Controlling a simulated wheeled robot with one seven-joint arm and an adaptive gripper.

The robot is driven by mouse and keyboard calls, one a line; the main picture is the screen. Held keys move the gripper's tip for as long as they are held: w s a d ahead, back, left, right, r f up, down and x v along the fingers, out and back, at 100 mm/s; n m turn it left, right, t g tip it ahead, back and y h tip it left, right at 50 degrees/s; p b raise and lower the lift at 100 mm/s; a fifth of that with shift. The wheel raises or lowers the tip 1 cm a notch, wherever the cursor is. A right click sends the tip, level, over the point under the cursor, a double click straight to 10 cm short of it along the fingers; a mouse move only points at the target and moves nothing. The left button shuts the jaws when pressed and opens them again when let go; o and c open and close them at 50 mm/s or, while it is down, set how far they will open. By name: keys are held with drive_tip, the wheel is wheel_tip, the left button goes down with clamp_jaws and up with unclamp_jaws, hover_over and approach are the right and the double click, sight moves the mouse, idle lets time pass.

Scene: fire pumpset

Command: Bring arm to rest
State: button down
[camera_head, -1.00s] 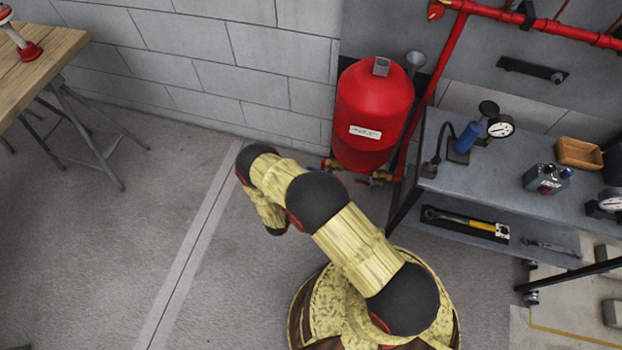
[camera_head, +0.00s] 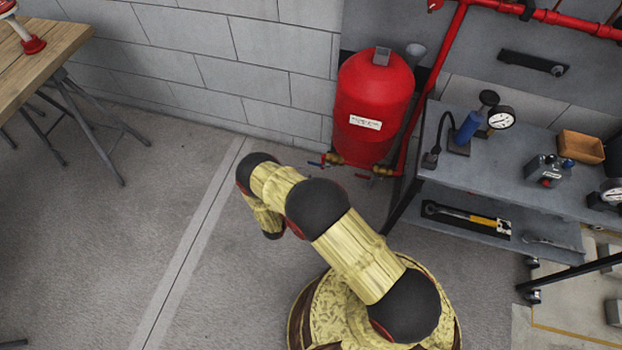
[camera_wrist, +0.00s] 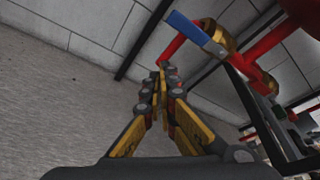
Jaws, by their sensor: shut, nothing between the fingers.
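My gripper (camera_wrist: 164,75) shows in the wrist view with its yellow and black fingers together and nothing between them. It points toward the base of the block wall. In the head view my arm is folded over my base, and the gripper itself is hidden behind the arm. In the wrist view, a valve with a blue handle (camera_wrist: 200,32) and brass body is close to the upper right of the fingertips. I cannot tell whether a red pipe part just beyond the fingertips is touched; it seems to lie behind them.
A red tank (camera_head: 372,110) stands against the block wall (camera_head: 180,60), with valves at its bottom. A grey cart (camera_head: 500,175) with gauges and tools is on the right. A wooden table (camera_head: 45,55) is at upper left. The floor (camera_head: 100,240) on the left is clear.

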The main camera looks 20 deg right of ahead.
drive_tip(key=s+a+r+p, duration=0.1)
drive_tip(key=s+a+r, duration=0.1)
drive_tip(key=s, duration=0.3)
drive_tip(key=shift+a+p, duration=0.4)
drive_tip(key=shift+a, duration=0.3)
